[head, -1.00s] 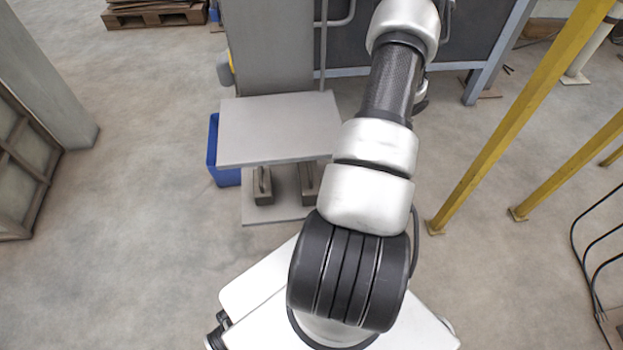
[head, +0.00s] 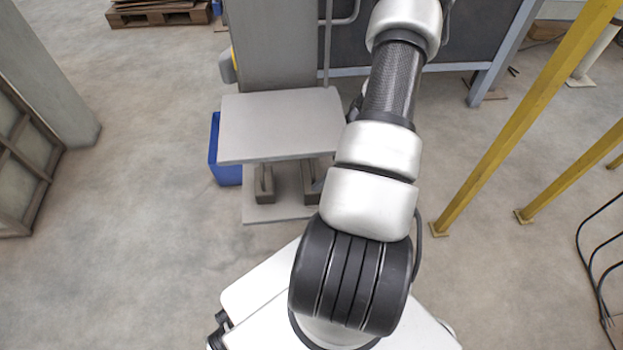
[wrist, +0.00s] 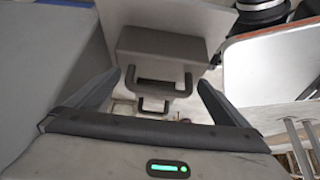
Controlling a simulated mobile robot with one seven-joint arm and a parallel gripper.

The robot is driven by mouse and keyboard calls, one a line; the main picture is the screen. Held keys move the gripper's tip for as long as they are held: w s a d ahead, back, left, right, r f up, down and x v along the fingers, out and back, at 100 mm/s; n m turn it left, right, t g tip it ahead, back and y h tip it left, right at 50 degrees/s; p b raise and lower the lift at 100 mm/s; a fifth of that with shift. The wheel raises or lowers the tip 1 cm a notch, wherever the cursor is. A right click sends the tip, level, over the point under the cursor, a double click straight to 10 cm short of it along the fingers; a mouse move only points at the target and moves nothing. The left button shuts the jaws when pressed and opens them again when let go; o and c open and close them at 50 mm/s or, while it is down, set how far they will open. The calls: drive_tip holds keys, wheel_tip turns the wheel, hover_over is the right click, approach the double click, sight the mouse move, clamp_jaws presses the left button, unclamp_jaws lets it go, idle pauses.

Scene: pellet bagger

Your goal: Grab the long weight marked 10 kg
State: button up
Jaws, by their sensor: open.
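Two grey-brown block weights with handles stand on the low shelf under the grey platform in the head view: a left weight (head: 264,190) and a right weight (head: 311,180), the latter partly covered by my arm. In the wrist view a grey block (wrist: 150,45) with a dark handle (wrist: 160,86) lies beyond my fingers, and a second, smaller handle shape shows below it. I cannot read any 10 kg mark or tell which weight is the long one. My gripper (wrist: 160,80) is open, its fingers either side of the handle in the picture; contact is not visible.
The grey platform (head: 280,125) overhangs the shelf (head: 270,213). A blue bin (head: 226,172) stands at its left. A grey column (head: 275,45) rises behind it.

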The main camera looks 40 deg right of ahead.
drive_tip(key=shift+r, duration=0.1)
drive_tip(key=c, duration=2)
drive_tip(key=shift+r, duration=0.1)
